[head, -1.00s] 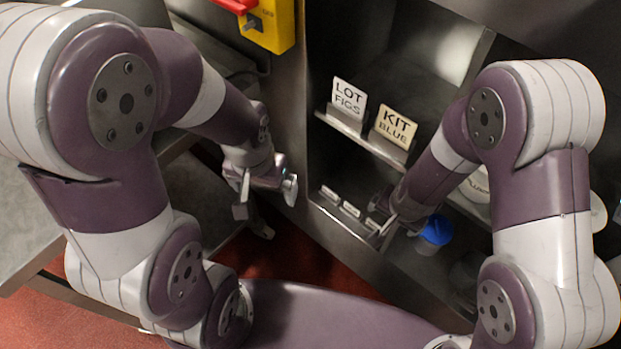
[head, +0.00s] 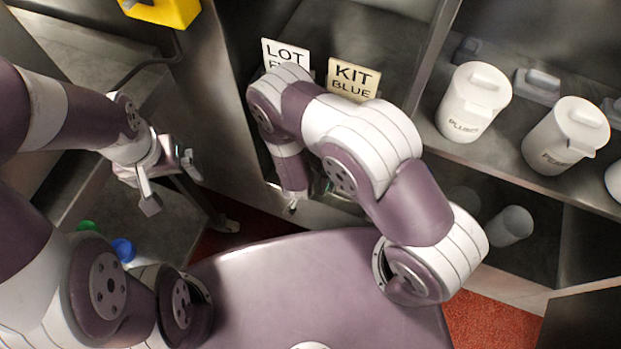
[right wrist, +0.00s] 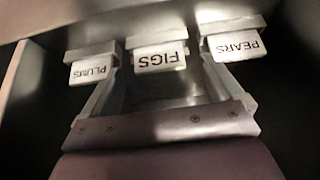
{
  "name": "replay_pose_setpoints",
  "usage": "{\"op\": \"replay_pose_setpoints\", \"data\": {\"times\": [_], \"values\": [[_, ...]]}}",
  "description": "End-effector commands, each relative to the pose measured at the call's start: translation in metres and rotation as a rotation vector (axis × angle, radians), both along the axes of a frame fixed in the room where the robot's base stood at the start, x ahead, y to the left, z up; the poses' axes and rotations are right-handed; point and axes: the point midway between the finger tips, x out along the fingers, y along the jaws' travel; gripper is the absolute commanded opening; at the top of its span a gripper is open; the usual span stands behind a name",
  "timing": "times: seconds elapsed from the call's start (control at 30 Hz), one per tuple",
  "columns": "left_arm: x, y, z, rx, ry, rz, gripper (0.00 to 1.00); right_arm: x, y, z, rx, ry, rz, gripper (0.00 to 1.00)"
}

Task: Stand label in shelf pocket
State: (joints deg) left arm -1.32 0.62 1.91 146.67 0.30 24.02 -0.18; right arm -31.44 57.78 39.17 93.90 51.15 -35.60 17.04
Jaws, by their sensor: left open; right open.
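In the right wrist view, three white labels hang upside down in the picture in a row of pale holders: PLUMS (right wrist: 92,71), FIGS (right wrist: 159,57) and PEARS (right wrist: 235,45). My right gripper (right wrist: 160,84) is open, its fingers spread with the FIGS label around the gap between them; I cannot tell contact. In the head view my right arm hides that gripper and the labels. Higher up, a white LOT card (head: 284,51) and a cream KIT BLUE card (head: 353,78) stand upright on a ledge, both partly covered by my right arm. My left gripper (head: 168,178) is open and empty.
White lidded jars stand on the right shelf, one marked PLUMS (head: 473,103) and another (head: 565,137) beside it. A grey cylinder (head: 509,225) is below. A blue cap (head: 123,249) and a green cap (head: 87,226) show at lower left. A metal divider separates the bays.

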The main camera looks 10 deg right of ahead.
Motion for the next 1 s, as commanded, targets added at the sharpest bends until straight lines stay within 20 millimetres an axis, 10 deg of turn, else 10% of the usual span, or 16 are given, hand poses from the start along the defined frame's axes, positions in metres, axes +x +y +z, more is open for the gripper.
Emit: {"op": "replay_pose_setpoints", "data": {"times": [0.37, 0.57, 1.0], "values": [[0.0, 0.0, -0.0022, 0.0, 0.0, 0.0, 1.0, 0.0054, -0.0031, -0.0096, 0.001, 0.0, 0.0, 0.94], [0.0, 0.0, -0.0022, 0.0, 0.0, 0.0, 1.0, 0.0052, -0.0031, -0.0096, 0.001, 0.0, 0.0, 0.35], [0.0, 0.0, 0.0041, 0.0, 0.0, 0.0, 1.0, 0.0052, -0.003, -0.0023, 0.001, 0.0, 0.0, 0.34]]}}
